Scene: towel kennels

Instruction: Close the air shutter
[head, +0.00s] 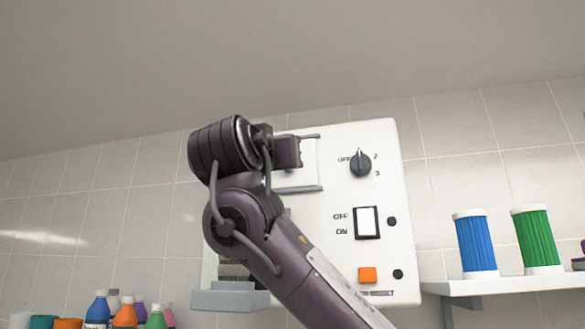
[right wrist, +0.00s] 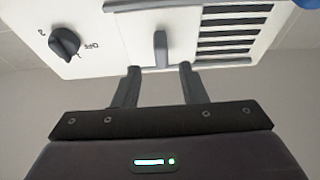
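The air shutter is a white sliding plate (head: 302,165) between two grey rails on the upper left of a white control box (head: 335,230); my right arm hides much of it in the head view. In the right wrist view, the shutter's grey handle tab (right wrist: 160,50) stands beside several dark vent slots (right wrist: 232,30), which are uncovered. My right gripper (right wrist: 159,70) is open, with one fingertip on each side of the tab and a gap on both sides. It also shows in the head view (head: 287,152), its fingertips hard to make out. My left gripper is out of view.
The box also carries a dial (head: 360,163), a rocker switch (head: 367,222) and an orange button (head: 367,274). A grey ledge (head: 230,299) juts out at its lower left. Bottles (head: 125,316) stand lower left; blue (head: 476,243) and green (head: 536,239) rolls stand on a right shelf.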

